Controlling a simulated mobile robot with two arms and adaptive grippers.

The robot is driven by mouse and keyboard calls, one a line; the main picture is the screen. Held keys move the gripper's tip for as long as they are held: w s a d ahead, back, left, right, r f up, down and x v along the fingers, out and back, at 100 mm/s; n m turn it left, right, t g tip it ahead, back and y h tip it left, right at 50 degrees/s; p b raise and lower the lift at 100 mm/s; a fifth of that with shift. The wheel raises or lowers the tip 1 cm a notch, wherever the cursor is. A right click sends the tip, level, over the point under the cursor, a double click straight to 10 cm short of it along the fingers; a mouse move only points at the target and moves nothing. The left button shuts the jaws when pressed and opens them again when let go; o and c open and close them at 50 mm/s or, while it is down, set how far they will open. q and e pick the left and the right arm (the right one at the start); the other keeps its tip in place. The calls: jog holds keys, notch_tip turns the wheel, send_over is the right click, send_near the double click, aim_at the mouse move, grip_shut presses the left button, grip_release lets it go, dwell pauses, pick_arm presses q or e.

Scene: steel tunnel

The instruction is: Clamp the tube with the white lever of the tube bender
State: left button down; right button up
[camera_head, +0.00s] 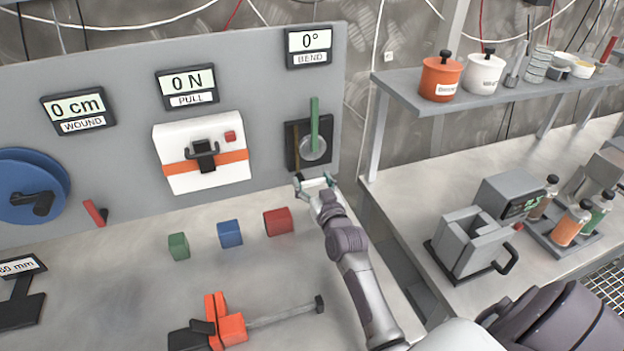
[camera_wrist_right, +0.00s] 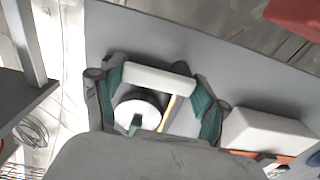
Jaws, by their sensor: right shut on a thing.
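The tube bender (camera_head: 294,160) is a dark plate on the grey panel under the BEND display, with a silver disc and an upright green lever (camera_head: 315,118). In the right wrist view its pale disc (camera_wrist_right: 150,116) shows beside a thin yellow tube (camera_wrist_right: 169,110). The white lever (camera_wrist_right: 145,78) is a short white bar lying across between the teal finger pads. My right gripper (camera_head: 315,182), also in the wrist view (camera_wrist_right: 158,98), is just below the bender and shut on this lever. Whether the lever presses on the tube I cannot tell. My left gripper is out of view.
The BEND display (camera_head: 309,46) reads 0°. Red (camera_head: 278,222), blue (camera_head: 230,233) and green (camera_head: 179,246) blocks stand on the bench left of my right arm. An orange clamp tool (camera_head: 228,328) lies in front. A side bench and shelf (camera_head: 500,91) stand at right.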

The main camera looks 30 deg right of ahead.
jog(key=shift+d, duration=0.1)
jog(key=o, duration=1.1)
jog(key=shift+d, duration=0.1)
jog(key=shift+s, duration=0.1)
jog(key=v, duration=1.2)
